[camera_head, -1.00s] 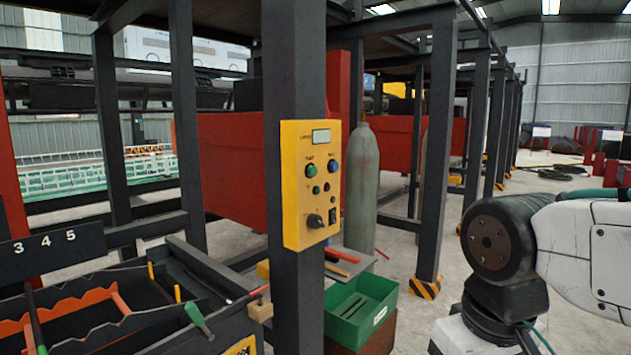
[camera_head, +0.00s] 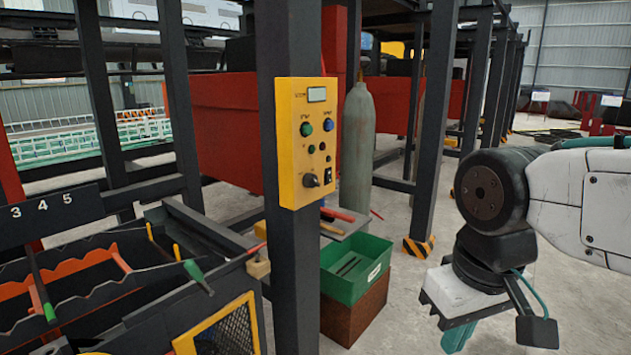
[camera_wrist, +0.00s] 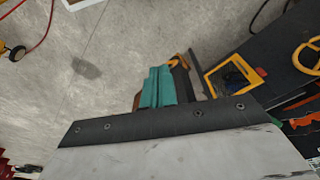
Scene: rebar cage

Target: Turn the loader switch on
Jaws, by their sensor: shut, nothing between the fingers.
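A yellow control box (camera_head: 293,150) is fixed to a dark steel post in the head view. It has a small display at the top, a green button (camera_head: 306,129) and a blue button (camera_head: 328,125). Lower down are a black rotary knob (camera_head: 311,181) and a small black rocker switch (camera_head: 328,176). The labels are too small to read, so I cannot tell which control is the loader's, nor its setting. My gripper (camera_head: 459,338) is low and right of the box, well apart from it. Its teal fingers (camera_wrist: 157,88) point over the floor in the wrist view, shut and empty.
A green bin (camera_head: 350,285) stands on a brown block behind the post. A dark tool cart (camera_head: 220,290) with orange racks and a yellow-framed mesh is at left. A grey gas cylinder (camera_head: 357,150) stands behind the box. Floor (camera_head: 400,310) shows between bin and gripper.

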